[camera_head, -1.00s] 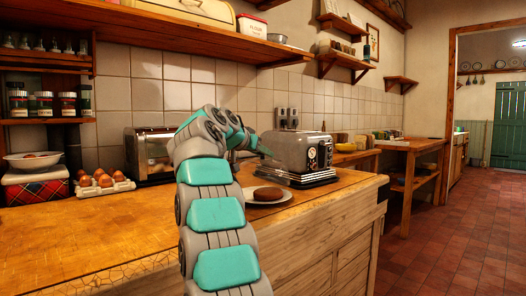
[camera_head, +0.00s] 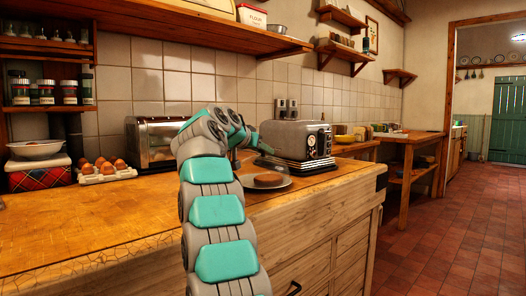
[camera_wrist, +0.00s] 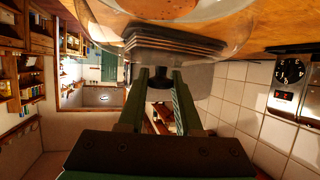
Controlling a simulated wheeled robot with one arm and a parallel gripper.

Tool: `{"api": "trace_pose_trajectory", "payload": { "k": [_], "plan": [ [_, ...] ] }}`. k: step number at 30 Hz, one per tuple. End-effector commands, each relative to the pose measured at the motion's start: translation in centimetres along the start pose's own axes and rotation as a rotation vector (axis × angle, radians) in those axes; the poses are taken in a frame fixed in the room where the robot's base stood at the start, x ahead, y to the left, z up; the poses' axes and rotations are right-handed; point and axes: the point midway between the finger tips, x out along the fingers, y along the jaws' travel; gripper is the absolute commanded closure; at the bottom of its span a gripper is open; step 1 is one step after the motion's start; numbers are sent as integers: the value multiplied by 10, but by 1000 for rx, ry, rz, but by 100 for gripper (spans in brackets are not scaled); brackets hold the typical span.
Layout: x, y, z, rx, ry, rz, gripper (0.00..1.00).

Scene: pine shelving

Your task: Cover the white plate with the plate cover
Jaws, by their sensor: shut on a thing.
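A plate (camera_head: 284,184) with a brown round food item (camera_head: 268,180) on it stands near the counter's right edge, in front of the toaster. My gripper (camera_head: 258,149) is above the plate; it also shows in the wrist view (camera_wrist: 163,78). The fingers are shut on the dark knob of the clear plate cover (camera_wrist: 159,82). The glass dome spreads beyond the fingertips in the wrist view, with brown food visible through it. In the head view the cover's outline is hard to make out and the plate looks greyish. I cannot tell whether the cover's rim touches the plate.
A grey toaster (camera_head: 290,140) stands close behind the plate. A second metal toaster (camera_head: 150,143) and a carton of eggs (camera_head: 105,170) are further left. The wooden counter (camera_head: 90,225) is clear at the front left. A wall shelf (camera_head: 200,32) hangs above.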

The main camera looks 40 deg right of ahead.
Motion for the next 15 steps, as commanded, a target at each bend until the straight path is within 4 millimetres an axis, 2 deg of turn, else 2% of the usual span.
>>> {"api": "trace_pose_trajectory", "payload": {
  "k": [8, 9, 15],
  "plan": [
    [2, 0, 4, 0, 0, 0, 100],
    [1, 0, 3, 0, 0, 0, 63],
    [1, 0, 3, 0, 0, 0, 41]
  ]
}}
